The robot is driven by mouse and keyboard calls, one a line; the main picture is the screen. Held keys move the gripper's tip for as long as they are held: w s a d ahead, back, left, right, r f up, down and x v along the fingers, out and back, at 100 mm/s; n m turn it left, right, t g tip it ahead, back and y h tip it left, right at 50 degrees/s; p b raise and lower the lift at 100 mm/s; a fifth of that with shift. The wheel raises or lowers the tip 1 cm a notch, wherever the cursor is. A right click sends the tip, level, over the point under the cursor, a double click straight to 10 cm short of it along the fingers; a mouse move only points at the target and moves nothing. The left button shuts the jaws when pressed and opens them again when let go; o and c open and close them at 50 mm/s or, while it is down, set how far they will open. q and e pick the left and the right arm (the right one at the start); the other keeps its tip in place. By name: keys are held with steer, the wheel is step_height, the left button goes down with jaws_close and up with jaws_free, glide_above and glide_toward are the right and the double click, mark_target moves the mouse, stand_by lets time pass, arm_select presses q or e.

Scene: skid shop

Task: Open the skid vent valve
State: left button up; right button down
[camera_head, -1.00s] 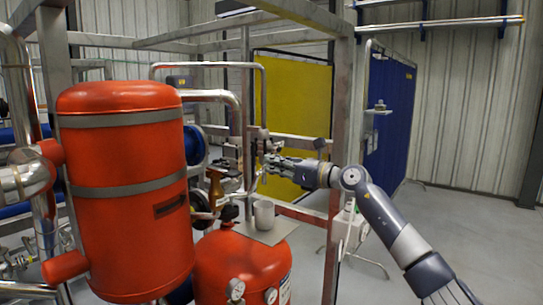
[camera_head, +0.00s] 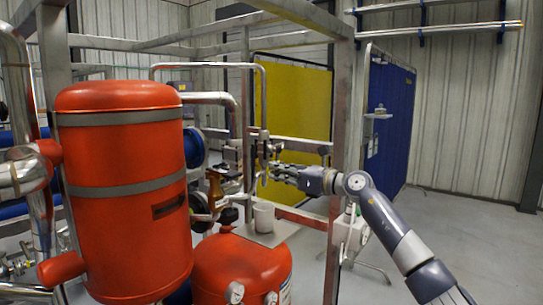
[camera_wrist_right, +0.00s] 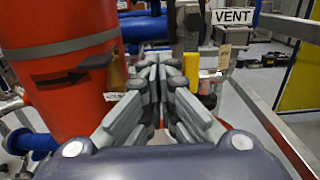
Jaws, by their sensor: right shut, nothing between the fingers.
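My right gripper (camera_head: 270,172) reaches in from the right to the upright pipework beside the large orange vessel. It is shut and empty. In the right wrist view its grey fingers (camera_wrist_right: 162,72) meet in the middle. A white VENT sign (camera_wrist_right: 232,17) is just right of and above the fingers, with a hanging tag (camera_wrist_right: 223,57) below it. A vertical metal pipe piece (camera_head: 263,150) stands at the fingertips in the head view. The vent valve's handle cannot be made out clearly; the fingers cover part of that area. My left gripper is not in view.
The orange vessel (camera_head: 125,215) fills the left. A lower orange tank (camera_head: 240,265) and a white cup (camera_head: 263,216) on a small plate are below the gripper. A grey frame post (camera_head: 338,130) stands close to my right arm. The floor at right is clear.

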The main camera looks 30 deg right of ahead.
steer(key=a+b+v, duration=0.1)
steer(key=b+v, duration=0.5)
steer(key=v, duration=0.3)
steer(key=shift+s, duration=0.6)
